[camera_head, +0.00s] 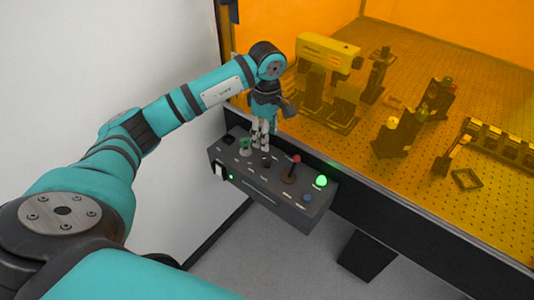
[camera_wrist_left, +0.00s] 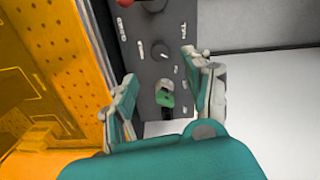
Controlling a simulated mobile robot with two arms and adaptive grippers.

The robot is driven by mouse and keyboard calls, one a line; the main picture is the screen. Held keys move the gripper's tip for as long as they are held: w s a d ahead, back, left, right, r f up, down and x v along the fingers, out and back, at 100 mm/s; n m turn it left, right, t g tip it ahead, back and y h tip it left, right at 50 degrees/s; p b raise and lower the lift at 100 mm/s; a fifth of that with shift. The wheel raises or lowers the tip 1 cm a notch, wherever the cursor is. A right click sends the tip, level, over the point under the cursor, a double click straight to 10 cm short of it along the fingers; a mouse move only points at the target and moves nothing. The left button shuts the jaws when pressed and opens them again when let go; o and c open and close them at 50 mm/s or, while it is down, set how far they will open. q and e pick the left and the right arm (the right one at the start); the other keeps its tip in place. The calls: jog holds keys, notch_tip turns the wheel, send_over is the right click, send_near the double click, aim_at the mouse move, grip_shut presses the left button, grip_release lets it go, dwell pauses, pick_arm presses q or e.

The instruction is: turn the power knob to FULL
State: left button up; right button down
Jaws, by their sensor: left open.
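The dark control box (camera_head: 262,187) is fixed to the front edge of the bench. A round black knob (camera_head: 266,162) with a white mark sits on its top, and also shows in the left wrist view (camera_wrist_left: 160,50) with small labels around it, too small to read. My left gripper (camera_head: 261,148) points down over the box, close to the knob. My right gripper is out of view.
A green key-like control (camera_wrist_left: 166,98) lies beside the knob. An orange enclosure with optics on a perforated table (camera_head: 480,90) is behind; a white wall is at left.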

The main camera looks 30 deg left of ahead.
aim_at(267, 158)
pick_arm(q)
notch_tip(267, 158, down, 8)
jog(key=shift+r+p, duration=0.1)
jog(key=shift+p, duration=0.75)
jog(key=shift+f, duration=0.75)
grip_shut()
